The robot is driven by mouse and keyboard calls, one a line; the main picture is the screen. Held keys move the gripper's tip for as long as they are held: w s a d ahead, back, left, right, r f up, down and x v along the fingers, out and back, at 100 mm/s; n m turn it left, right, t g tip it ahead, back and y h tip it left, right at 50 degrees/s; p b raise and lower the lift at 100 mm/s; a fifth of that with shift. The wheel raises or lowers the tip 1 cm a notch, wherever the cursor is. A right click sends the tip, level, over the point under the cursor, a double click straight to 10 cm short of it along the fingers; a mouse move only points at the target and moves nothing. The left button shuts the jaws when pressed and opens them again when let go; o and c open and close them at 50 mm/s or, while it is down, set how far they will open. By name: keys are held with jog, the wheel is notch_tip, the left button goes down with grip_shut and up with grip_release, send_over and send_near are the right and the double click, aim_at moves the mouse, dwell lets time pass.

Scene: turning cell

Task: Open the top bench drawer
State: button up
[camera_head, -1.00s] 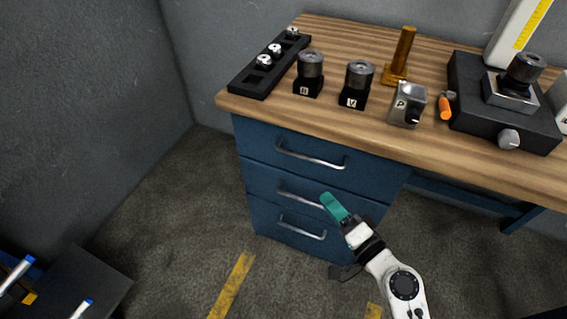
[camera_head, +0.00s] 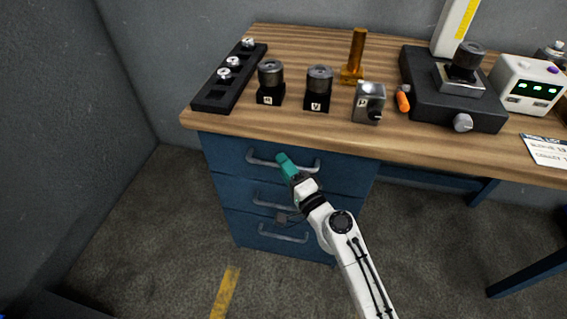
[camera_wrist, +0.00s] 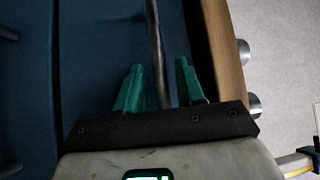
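The top bench drawer (camera_head: 232,162) is a blue front with a grey bar handle (camera_head: 305,166), right under the wooden benchtop. It looks closed. My gripper (camera_head: 283,160) has teal fingers and is at the middle of this handle, hiding part of it. In the wrist view my gripper (camera_wrist: 157,85) is open, its two fingers apart. The blue drawer front (camera_wrist: 105,50) lies behind the fingers.
Two lower drawers with handles (camera_head: 283,236) sit below. The benchtop edge (camera_head: 400,160) is close above my gripper. On the bench are a black rack (camera_head: 215,98), dark tool holders (camera_head: 319,90), a metal block (camera_head: 369,102) and a black fixture (camera_head: 420,95). The floor in front is clear.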

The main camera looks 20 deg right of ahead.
jog(key=shift+w+a, duration=0.1)
jog(key=shift+w, duration=0.25)
jog(key=shift+c, duration=0.3)
grip_shut()
